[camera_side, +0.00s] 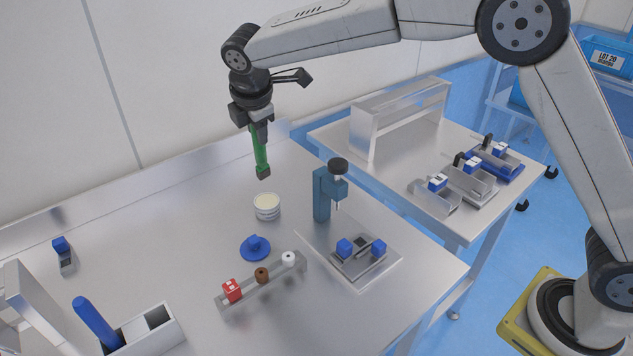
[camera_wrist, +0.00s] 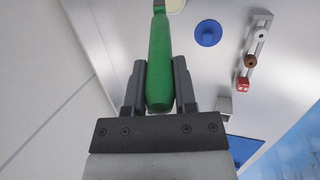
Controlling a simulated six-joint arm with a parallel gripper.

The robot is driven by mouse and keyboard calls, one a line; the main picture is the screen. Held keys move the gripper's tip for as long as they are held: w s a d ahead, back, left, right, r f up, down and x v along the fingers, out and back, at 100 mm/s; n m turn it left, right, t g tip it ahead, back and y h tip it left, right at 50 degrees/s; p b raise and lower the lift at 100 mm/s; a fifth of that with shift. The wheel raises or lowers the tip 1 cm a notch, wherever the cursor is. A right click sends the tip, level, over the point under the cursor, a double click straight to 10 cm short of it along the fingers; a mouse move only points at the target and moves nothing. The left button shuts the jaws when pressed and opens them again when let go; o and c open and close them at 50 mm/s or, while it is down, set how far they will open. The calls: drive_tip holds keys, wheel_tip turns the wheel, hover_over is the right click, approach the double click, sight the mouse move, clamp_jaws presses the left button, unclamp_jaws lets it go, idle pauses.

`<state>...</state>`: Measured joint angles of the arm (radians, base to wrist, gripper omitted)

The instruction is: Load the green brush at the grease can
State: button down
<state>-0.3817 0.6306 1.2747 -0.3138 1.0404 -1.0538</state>
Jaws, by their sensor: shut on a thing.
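The green brush (camera_side: 260,150) is held upright, bristles down, in my gripper (camera_side: 257,124). My gripper is shut on its green handle, which also shows between the fingers in the wrist view (camera_wrist: 160,60). The dark brush tip is in the air above and slightly left of the grease can (camera_side: 267,212), apart from it. The grease can is a white round tub with a cream top, open side up on the steel table. In the wrist view only part of the can (camera_wrist: 175,5) shows at the top edge, partly behind the brush.
A blue round piece (camera_side: 255,248) lies in front of the can. A rail (camera_side: 262,282) holds red, brown and white parts. A blue press (camera_side: 322,195) stands right of the can, near a fixture plate (camera_side: 365,262). A grey bin (camera_side: 150,332) is at front left.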

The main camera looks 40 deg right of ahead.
drive_tip(key=shift+w, duration=0.25)
drive_tip(key=shift+f, duration=0.15)
drive_tip(key=shift+f, duration=3.45)
drive_tip(key=shift+r, duration=3.55)
drive_tip(key=shift+d, duration=0.1)
